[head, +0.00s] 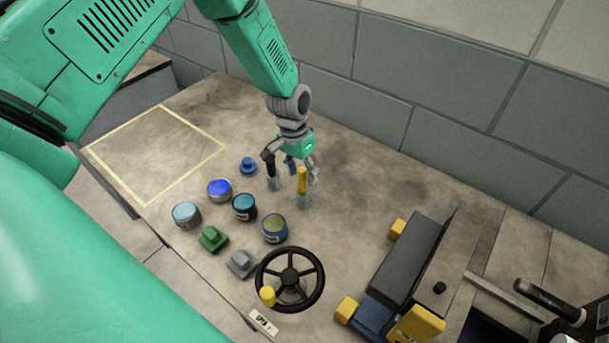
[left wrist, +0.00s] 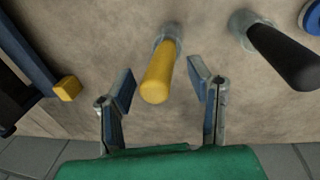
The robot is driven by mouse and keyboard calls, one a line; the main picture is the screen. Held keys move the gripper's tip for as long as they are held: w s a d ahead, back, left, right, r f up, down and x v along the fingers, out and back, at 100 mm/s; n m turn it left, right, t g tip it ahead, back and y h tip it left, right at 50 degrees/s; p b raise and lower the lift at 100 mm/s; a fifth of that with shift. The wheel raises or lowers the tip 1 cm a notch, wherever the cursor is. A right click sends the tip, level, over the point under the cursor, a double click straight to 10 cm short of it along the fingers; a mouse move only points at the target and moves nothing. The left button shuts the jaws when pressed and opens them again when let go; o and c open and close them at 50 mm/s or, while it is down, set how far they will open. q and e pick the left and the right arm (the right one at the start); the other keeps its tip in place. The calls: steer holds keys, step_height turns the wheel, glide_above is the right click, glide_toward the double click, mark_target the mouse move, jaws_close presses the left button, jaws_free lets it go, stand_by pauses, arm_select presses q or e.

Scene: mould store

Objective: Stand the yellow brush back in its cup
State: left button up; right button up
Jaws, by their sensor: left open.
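The yellow brush (head: 302,180) stands upright with its lower end in a small clear cup (head: 303,201) on the bench. In the left wrist view the yellow handle (left wrist: 157,75) points toward the camera, and the cup (left wrist: 170,38) shows at its far end. My left gripper (head: 301,166) is open over the brush. In the left wrist view its two fingers (left wrist: 160,84) are on either side of the handle, with a gap on each side. The bristles are hidden. My right gripper is not in view.
A black-handled tool (head: 269,164) stands in a similar cup close to the left; it also shows in the wrist view (left wrist: 285,55). Several tins, one blue-topped (head: 220,188), and a handwheel (head: 290,277) are nearer. A vice (head: 405,270) is at right. The taped square (head: 155,155) is empty.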

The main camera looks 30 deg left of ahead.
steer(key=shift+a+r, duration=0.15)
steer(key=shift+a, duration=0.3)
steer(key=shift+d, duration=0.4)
arm_select(q)
steer(key=r, duration=1.1)
steer(key=shift+w+a, duration=0.1)
steer(key=shift+a, duration=0.15)
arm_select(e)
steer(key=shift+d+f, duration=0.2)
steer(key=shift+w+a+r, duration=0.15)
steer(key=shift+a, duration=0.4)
arm_select(q)
steer(key=shift+a, duration=0.15)
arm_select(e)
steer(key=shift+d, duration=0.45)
